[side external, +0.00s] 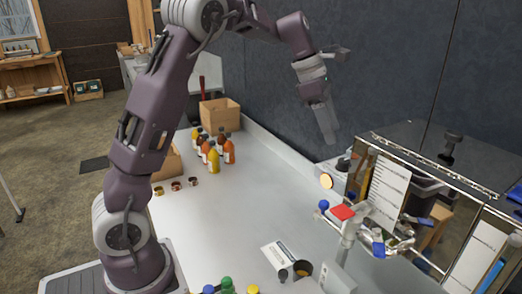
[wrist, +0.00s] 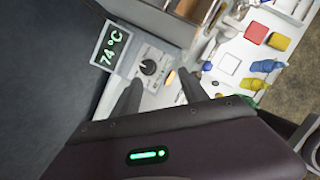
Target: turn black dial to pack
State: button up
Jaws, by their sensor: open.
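The black dial (wrist: 148,67) sits on a pale control panel (wrist: 150,84) in the wrist view. It has a light pointer mark, and small markings around it are too small to read. In the side view, what looks like the same dial (side external: 343,165) stands on a box by the dark wall, partly hidden. My gripper (side external: 329,138) points down above and slightly left of it. No contact with the dial shows.
A display (wrist: 110,45) reads 74 °C beside the panel. A metal evaporator pan (side external: 430,160) with a white label sheet is at right. Bottles (side external: 214,160) stand further back. The middle of the counter is clear.

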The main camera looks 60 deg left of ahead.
jog(key=s+d+r+m, duration=0.1)
jog(key=s+d+m, duration=0.2)
jog(key=s+m, duration=0.3)
jog(key=s+d+r+m, duration=0.1)
jog(key=s+d+m, duration=0.2)
jog(key=s+m, duration=0.3)
jog(key=s+d+r+m+y, duration=0.1)
jog(key=s+d+m, duration=0.2)
jog(key=s, duration=0.9)
jog(key=m, duration=0.3)
jog(key=shift+r+t, duration=0.3)
jog(key=shift+r, duration=0.05)
jog(key=s+f+m+t+y, duration=0.1)
jog(key=s+f+m+y, duration=0.1)
jog(key=s+f+m, duration=0.2)
jog(key=s+m, duration=0.3)
jog(key=s, duration=0.1)
jog(key=shift+s+f+m, duration=0.3)
jog(key=shift+s+m, duration=0.1)
